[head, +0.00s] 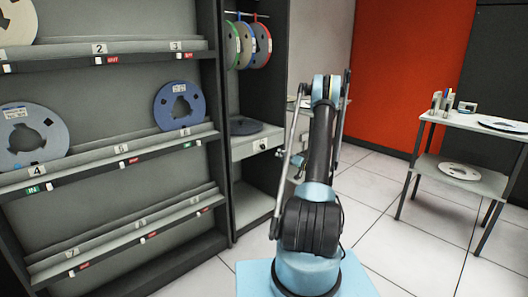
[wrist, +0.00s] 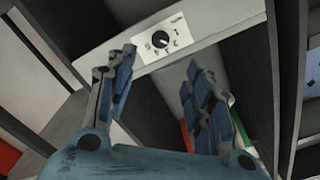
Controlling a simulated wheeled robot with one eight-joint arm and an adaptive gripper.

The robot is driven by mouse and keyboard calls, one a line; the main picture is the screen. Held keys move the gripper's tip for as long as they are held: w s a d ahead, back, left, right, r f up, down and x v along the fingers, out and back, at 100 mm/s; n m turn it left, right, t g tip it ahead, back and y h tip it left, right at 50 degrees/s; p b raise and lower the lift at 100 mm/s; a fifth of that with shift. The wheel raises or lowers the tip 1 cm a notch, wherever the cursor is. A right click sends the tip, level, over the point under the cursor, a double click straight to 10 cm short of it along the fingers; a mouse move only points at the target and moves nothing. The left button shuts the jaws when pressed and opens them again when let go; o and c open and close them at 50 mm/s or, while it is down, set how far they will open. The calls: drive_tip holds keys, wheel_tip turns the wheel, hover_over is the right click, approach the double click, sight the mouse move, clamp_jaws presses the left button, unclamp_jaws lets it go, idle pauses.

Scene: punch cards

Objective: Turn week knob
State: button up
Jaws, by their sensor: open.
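The week knob (wrist: 160,40) is a small round black knob with a pale pointer line. It sits on a white plate with dark lettering around it, on a light grey panel (wrist: 92,62). In the head view the knob (head: 263,145) is small, on the front of the grey unit inside the open cabinet. My gripper (wrist: 163,75) has its two blue-grey fingers spread, with nothing between them. In the wrist picture the knob appears beyond the fingertips, between and above them, apart from both. In the head view my arm hides most of the gripper.
A dark disc (head: 244,126) lies on top of the grey unit. Coloured reels (head: 248,45) hang above it. A shelf rack with a blue reel (head: 180,105) stands left. A side table (head: 470,122) stands right, with clear tiled floor between.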

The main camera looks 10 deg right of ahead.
sight(264, 148)
drive_tip(key=x, duration=1.6)
drive_tip(key=c, duration=1)
